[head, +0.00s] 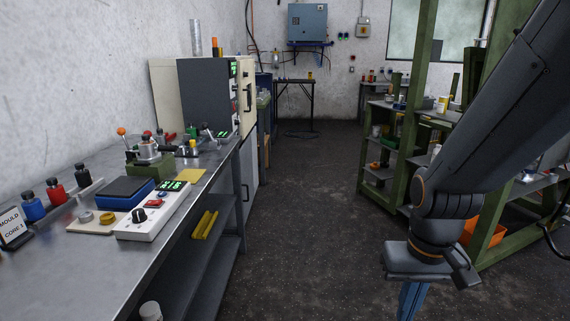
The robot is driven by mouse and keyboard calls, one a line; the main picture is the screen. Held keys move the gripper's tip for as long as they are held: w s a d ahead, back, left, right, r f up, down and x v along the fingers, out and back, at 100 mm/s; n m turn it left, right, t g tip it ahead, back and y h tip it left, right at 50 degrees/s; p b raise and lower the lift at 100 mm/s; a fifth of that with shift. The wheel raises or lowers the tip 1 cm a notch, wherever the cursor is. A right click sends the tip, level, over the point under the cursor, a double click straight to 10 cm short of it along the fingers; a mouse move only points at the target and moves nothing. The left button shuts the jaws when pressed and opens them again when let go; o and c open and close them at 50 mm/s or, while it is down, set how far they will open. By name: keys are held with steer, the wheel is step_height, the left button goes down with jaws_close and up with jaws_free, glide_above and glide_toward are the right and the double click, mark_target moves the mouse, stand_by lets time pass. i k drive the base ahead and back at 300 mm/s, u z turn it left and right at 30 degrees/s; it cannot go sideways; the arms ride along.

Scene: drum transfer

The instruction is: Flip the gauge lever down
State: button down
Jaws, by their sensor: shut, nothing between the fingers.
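A small fixture (148,152) stands on the bench to the left, with a lever ending in an orange ball (121,131) that sticks up at its left side. Farther back, a small device with a green display (222,134) has a dark stick-like part (206,127) tilted up. I cannot tell for sure which of these is the gauge lever; neither carries a readable label. My gripper (411,300) hangs downward at the lower right, over the aisle floor and well away from the bench. It is shut and empty, with its tips cut off by the bottom edge.
The metal bench (85,262) carries a white control box (152,212), a blue scale (125,192) and several bottles. A grey cabinet (207,95) stands at its far end. A green rack (405,150) is behind my arm. The aisle floor (300,210) between is clear.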

mark_target(205, 126)
steer(key=u, duration=0.1)
steer(key=i, duration=1.7)
steer(key=u, duration=0.65)
steer(key=i, duration=1.45)
steer(key=u, duration=0.3)
